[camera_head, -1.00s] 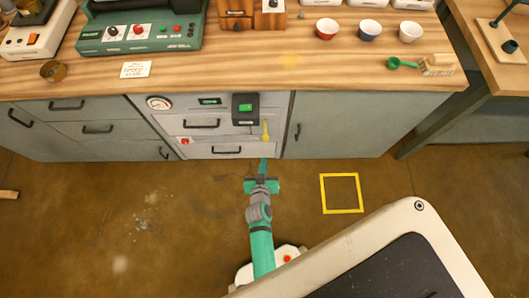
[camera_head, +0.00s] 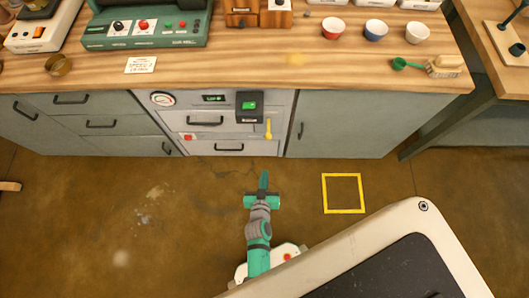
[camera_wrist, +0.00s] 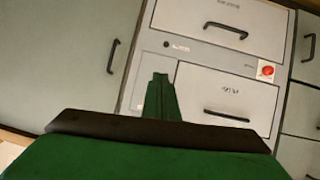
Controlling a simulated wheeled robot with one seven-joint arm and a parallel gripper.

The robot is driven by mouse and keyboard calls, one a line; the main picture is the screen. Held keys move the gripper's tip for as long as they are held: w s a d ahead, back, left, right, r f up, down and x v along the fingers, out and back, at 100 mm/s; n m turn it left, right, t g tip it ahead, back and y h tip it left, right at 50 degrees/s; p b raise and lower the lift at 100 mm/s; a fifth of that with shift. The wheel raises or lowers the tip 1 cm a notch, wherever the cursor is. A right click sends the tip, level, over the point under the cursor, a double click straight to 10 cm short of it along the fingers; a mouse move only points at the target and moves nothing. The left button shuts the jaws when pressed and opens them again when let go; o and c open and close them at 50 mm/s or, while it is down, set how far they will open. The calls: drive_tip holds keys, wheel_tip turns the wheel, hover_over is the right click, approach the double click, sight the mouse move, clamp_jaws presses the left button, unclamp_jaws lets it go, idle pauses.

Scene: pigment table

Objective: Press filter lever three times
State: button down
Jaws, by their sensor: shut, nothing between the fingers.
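The yellow filter lever (camera_head: 268,129) hangs on the right side of the pale front panel (camera_head: 225,132), just below a black box with a green display. I cannot make out the lever in the wrist view. My gripper (camera_head: 264,178) is shut and empty. In the head view its fingertips point toward the panel, below the lever and apart from it, with floor showing between. In the wrist view the shut green fingers (camera_wrist: 160,82) stand in front of the panel, and part of the panel is hidden behind them and the gripper body.
The black box (camera_head: 249,105) sits above the lever. A red button (camera_head: 188,137) is at the panel's left; it also shows in the wrist view (camera_wrist: 266,72). Drawers and a cabinet door (camera_head: 345,120) flank the panel. A yellow square (camera_head: 343,193) marks open floor at right.

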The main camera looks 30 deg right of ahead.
drive_tip(key=s+a+r+n+t+y, duration=0.2)
drive_tip(key=s+a+r+y, duration=0.1)
drive_tip(key=s+a+r, duration=0.7)
drive_tip(key=s+a+r+n+t+y, duration=0.1)
drive_tip(key=s+a+r, duration=0.1)
drive_tip(key=r, duration=0.7)
drive_tip(key=s+a+r+n+t+y, duration=0.1)
drive_tip(key=s+r, duration=0.3)
drive_tip(key=r, duration=0.6)
drive_tip(key=shift+s+a+n+t+y, duration=0.35)
drive_tip(key=shift+a+n+t+y, duration=0.1)
drive_tip(key=shift+y, duration=0.25)
drive_tip(key=shift+a, duration=0.1)
